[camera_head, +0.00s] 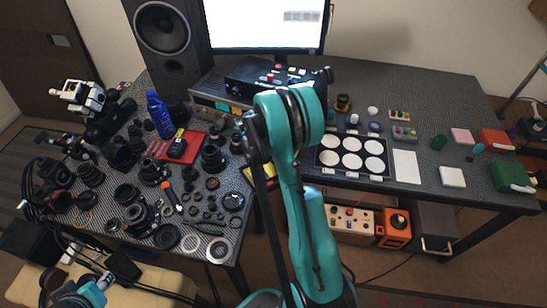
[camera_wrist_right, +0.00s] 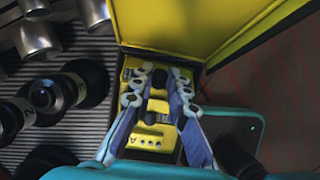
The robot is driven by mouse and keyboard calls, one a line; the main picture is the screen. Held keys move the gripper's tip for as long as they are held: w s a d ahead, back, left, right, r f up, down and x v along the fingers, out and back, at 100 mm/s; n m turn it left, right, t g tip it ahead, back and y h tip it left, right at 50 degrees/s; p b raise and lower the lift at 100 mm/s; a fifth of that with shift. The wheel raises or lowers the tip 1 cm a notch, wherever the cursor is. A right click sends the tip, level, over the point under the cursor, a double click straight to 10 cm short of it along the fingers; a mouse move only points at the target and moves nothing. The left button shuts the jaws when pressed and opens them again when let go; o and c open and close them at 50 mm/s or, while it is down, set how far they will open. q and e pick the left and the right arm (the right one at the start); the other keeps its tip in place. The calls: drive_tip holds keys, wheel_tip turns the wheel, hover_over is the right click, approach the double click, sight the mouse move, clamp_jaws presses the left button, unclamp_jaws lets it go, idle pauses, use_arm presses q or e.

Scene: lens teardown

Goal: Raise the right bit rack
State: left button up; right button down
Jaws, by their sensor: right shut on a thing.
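An open yellow case (camera_wrist_right: 178,22) lies below my right gripper (camera_wrist_right: 158,88) in the right wrist view. Inside it is a yellow bit rack (camera_wrist_right: 152,140) with a row of small bits, partly covered by the fingers. The fingers reach down into the case and are closed on the rack; whether the rack is clear of the case floor I cannot tell. In the head view my right arm hides the gripper and most of the yellow case (camera_head: 263,207). My left gripper (camera_head: 104,282) is at the bottom left, small and with its fingers unclear.
Black lens parts (camera_wrist_right: 48,95) and metal cylinders (camera_wrist_right: 38,40) stand left of the case. In the head view, lens rings crowd the left of the table, and a tray of white discs (camera_head: 353,178) sits right of my arm.

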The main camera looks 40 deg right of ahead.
drive_tip(key=c, duration=1.5)
unclamp_jaws()
drive_tip(key=v, duration=1.2)
drive_tip(key=shift+d, duration=0.1)
